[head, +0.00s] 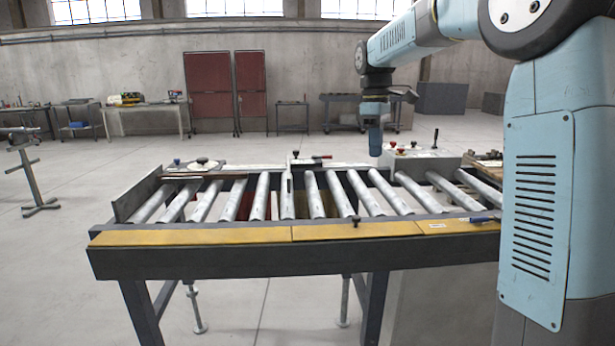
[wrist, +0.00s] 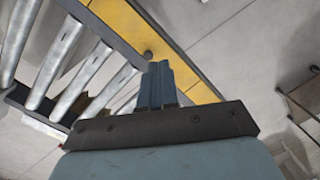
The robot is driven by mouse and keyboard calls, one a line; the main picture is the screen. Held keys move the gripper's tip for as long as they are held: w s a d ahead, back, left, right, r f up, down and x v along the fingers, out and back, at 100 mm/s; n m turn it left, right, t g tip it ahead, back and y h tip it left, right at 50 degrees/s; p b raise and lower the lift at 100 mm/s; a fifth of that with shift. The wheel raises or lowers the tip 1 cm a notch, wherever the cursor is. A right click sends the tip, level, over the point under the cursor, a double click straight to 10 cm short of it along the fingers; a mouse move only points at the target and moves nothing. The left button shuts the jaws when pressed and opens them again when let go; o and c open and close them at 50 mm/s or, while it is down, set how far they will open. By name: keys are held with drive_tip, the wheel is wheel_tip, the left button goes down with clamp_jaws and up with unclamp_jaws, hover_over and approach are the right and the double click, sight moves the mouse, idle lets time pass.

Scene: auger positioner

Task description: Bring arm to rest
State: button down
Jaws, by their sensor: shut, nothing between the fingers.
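My arm reaches in from the right in the head view, bent at the elbow, with the forearm extended to the left. My gripper (head: 375,152) hangs from it with the fingers pointing down above the far side of the roller table (head: 200,262). The fingers are shut and empty. In the wrist view the blue fingers (wrist: 158,68) show pressed together, with the table's yellow edge strip (wrist: 122,22) and rollers (wrist: 62,55) behind them. I see no contact between the gripper and the table.
A grey control box (head: 425,162) with red knobs and a black lever stands at the table's back right. A blue-handled tool (head: 482,220) lies at the front right edge. A metal stand (head: 33,180) is at the left. Workbenches and red panels (head: 209,85) line the far wall.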

drive_tip(key=s+d+m+t, duration=0.2)
drive_tip(key=s+m, duration=0.1)
drive_tip(key=s, duration=0.6)
drive_tip(key=s+d+m+t, duration=0.2)
drive_tip(key=s+m, duration=0.1)
drive_tip(key=s, duration=0.6)
drive_tip(key=s+d+f+m+t, duration=0.1)
drive_tip(key=s+f+m, duration=0.2)
drive_tip(key=s, duration=0.3)
drive_tip(key=s+d+f+m+t, duration=0.1)
drive_tip(key=s+d+f+m, duration=0.1)
drive_tip(key=s, duration=0.5)
drive_tip(key=shift+s+f+m+t+y, duration=0.3)
drive_tip(key=shift+f+m, duration=0.2)
drive_tip(key=shift+f, duration=0.15)
